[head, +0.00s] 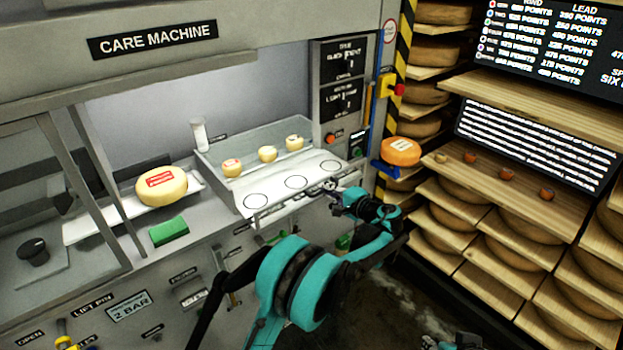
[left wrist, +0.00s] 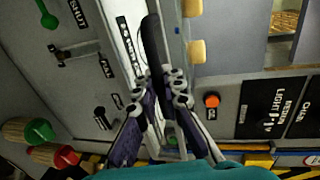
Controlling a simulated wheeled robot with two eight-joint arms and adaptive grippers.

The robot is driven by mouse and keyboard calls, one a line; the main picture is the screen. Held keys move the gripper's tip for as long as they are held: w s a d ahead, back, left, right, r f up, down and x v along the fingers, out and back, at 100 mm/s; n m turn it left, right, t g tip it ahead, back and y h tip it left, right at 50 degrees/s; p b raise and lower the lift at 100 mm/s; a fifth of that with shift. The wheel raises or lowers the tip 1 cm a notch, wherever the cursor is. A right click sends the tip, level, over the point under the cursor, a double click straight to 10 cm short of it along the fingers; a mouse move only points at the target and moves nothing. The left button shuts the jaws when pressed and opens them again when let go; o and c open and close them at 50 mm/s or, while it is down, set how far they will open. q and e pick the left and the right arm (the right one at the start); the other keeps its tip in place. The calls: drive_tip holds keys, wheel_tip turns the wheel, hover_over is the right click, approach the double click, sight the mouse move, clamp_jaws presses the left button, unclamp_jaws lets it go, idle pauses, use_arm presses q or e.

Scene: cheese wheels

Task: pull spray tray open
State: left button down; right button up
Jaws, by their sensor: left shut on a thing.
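The spray tray (head: 270,194) is a white slab with three printed circles. It lies at the front of a clear-sided bay in the care machine. Three small pale cheeses (head: 267,154) stand in a row behind the circles. My left gripper (head: 331,188) is at the right part of the tray's front edge, shut on what looks like its front handle bar. In the left wrist view the fingers (left wrist: 167,75) close around a dark bar beside the labelled white tray front (left wrist: 124,38). A dark and teal part at the bottom edge may be my right gripper (head: 452,343); its fingers are unclear.
A large yellow cheese (head: 161,187) sits on a white shelf at left, near a green block (head: 169,231). An orange cheese (head: 401,151) rests on a blue holder right of the machine. Wooden racks of cheese wheels (head: 520,258) fill the right side. Floor shows between.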

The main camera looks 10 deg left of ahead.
use_arm(q)
drive_tip(key=f+v, duration=0.2)
drive_tip(key=v, duration=0.8)
drive_tip(key=shift+s+d, duration=0.3)
drive_tip(key=shift+d, duration=0.1)
drive_tip(key=shift+f, duration=0.1)
drive_tip(key=c, duration=1.9)
unclamp_jaws()
drive_tip(key=v, duration=1.2)
drive_tip(key=shift+w, duration=0.1)
